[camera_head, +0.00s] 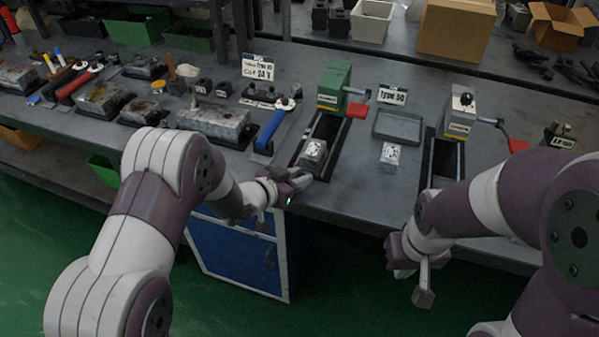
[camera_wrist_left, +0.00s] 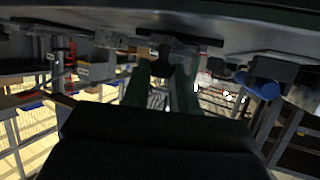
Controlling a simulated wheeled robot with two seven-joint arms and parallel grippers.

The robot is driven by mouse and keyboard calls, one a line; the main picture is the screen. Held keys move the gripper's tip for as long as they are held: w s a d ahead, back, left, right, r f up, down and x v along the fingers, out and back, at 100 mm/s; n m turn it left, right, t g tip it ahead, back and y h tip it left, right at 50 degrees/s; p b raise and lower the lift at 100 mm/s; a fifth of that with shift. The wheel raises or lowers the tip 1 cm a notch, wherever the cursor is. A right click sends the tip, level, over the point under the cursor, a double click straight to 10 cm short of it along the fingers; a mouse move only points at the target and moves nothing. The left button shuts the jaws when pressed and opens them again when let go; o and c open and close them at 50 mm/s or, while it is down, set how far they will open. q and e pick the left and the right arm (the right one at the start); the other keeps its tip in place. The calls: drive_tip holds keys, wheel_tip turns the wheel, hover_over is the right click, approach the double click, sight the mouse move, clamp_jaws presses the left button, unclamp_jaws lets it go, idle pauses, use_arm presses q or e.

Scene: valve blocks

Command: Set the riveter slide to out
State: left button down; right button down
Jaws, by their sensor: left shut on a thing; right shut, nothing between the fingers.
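The green riveter (camera_head: 334,88) stands on the bench with a red lever (camera_head: 357,110) at its right. Its black slide track (camera_head: 328,130) runs from under the head toward the bench's front edge. A light metal block (camera_head: 313,154) sits near the front end of that track. My left gripper (camera_head: 300,181) is at the front end, just below the block, shut on the front of the slide; the exact contact is hard to see. In the left wrist view its fingers (camera_wrist_left: 164,88) close around a dark part. My right gripper (camera_head: 424,297) is shut and empty, in front of the bench.
A second, grey riveter (camera_head: 460,115) with a red lever (camera_head: 517,146) and its own track stands at right. Between them are a grey tray (camera_head: 398,126) and another metal block (camera_head: 390,155). A blue-handled tool (camera_head: 271,128) lies left of the green riveter. A blue cabinet (camera_head: 235,255) stands below.

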use_arm(q)
drive_tip(key=shift+s+f, duration=0.15)
drive_tip(key=c, duration=0.9)
unclamp_jaws()
drive_tip(key=shift+c, duration=0.2)
drive_tip(key=shift+s+a, duration=0.1)
drive_tip(key=shift+s, duration=0.1)
drive_tip(key=shift+s+a+r, duration=0.2)
drive_tip(key=shift+a+r, duration=0.1)
drive_tip(key=shift+r, duration=0.05)
drive_tip(key=p+v, duration=0.1)
drive_tip(key=v, duration=1.1)
drive_tip(key=shift+f, duration=0.15)
